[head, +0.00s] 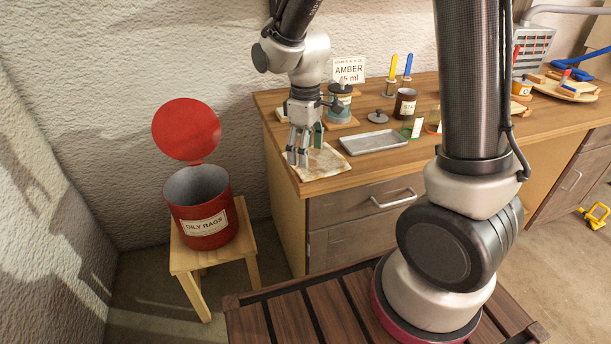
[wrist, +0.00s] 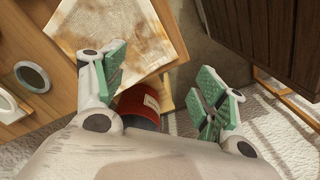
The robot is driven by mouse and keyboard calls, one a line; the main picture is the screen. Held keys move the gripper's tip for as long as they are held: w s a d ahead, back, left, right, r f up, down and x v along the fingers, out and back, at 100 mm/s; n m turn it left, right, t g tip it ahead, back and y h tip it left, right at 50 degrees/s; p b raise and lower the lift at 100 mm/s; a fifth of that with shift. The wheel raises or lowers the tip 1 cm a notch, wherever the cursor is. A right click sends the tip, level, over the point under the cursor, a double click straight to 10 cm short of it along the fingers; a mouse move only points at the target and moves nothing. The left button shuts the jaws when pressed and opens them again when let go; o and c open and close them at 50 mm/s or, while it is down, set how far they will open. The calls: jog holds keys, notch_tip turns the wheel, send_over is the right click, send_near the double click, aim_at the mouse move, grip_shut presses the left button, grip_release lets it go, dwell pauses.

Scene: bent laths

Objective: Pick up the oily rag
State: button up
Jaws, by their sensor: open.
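The oily rag (head: 322,163) is a pale cloth with brown stains. It lies flat at the left front corner of the wooden bench. In the wrist view the rag (wrist: 130,32) fills the upper middle, near the left finger. My gripper (head: 303,157) is above the rag's left side at the bench edge, fingers pointing down, and partly hides it in the head view. My gripper (wrist: 158,90) is open with nothing between its green-padded fingers. I cannot tell whether a finger touches the rag.
A red bin labelled OILY RAGS (head: 206,222), lid (head: 186,130) raised, stands on a wooden stool (head: 247,245) left of the bench (head: 262,120). A metal tray (head: 376,141) lies right of the rag. A jar (head: 340,103) and an AMBER 45 ml sign (head: 348,71) stand behind.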

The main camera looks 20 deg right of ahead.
aim_at(307, 178)
jog(key=shift+f, duration=2.85)
jog(key=shift+f, duration=0.1)
jog(key=shift+f, duration=0.3)
jog(key=c, duration=0.6)
jog(key=shift+s, duration=0.1)
jog(key=shift+o, duration=0.4)
jog(key=shift+s+f, duration=0.1)
jog(key=shift+s, duration=0.05)
